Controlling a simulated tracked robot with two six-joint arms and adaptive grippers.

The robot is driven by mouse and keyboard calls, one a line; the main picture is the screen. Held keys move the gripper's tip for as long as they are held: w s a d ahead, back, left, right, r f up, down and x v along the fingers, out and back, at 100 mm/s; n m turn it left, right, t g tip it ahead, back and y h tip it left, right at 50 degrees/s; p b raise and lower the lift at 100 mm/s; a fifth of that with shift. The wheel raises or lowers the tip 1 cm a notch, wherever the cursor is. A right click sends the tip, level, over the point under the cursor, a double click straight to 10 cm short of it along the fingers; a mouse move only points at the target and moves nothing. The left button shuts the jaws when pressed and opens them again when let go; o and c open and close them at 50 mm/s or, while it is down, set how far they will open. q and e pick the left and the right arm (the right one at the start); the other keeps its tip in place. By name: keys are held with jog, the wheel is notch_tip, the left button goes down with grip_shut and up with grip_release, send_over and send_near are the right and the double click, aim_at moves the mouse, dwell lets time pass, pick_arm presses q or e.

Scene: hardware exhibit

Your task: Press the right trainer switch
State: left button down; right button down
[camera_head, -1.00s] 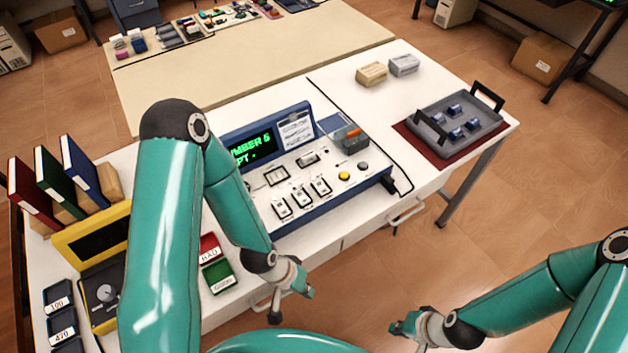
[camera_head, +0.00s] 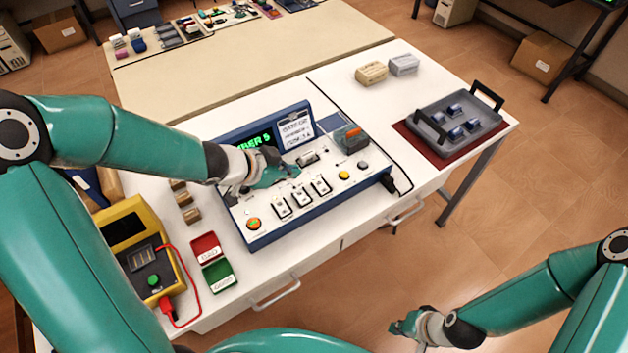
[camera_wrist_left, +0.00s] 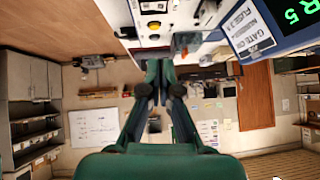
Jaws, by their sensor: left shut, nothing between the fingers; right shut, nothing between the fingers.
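The trainer (camera_head: 262,232) is a blue and white console on the white bench, with a green-lit display, a card, and a row of three switches on its sloped face. The right switch (camera_head: 321,186) is the one furthest right in that row. My left gripper (camera_head: 292,172) is shut and empty, over the panel just above the switches, pointing right. In the left wrist view, its fingers (camera_wrist_left: 156,75) are together below the upside-down panel. Whether it touches the panel I cannot tell. My right gripper (camera_head: 398,328) is shut and empty, low in front of the bench, away from the trainer.
A yellow meter (camera_head: 122,225) with a red lead and red and green labelled trays (camera_head: 218,275) lie left of the trainer. A yellow button (camera_head: 344,175) sits right of the switches. A grey tray (camera_head: 482,140) stands on a red mat at the right.

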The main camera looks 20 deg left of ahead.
pick_arm(q)
jog(key=b, duration=0.6)
send_over(320, 183)
jog(key=s, duration=0.2)
jog(key=f, duration=0.7)
jog(key=shift+s+a+f, duration=0.15)
jog(key=shift+a+f, duration=0.1)
jog(key=shift+a, duration=0.1)
notch_tip(320, 183, down, 2)
jog(key=shift+a+f+b, duration=0.1)
jog(key=shift+f+b, duration=0.05)
jog(key=shift+b, duration=0.35)
jog(key=shift+w+a+f, duration=0.1)
jog(key=shift+w+f, duration=0.1)
jog(key=shift+f, duration=0.45)
jog(key=shift+f+b, duration=0.15)
jog(key=shift+b, duration=0.15)
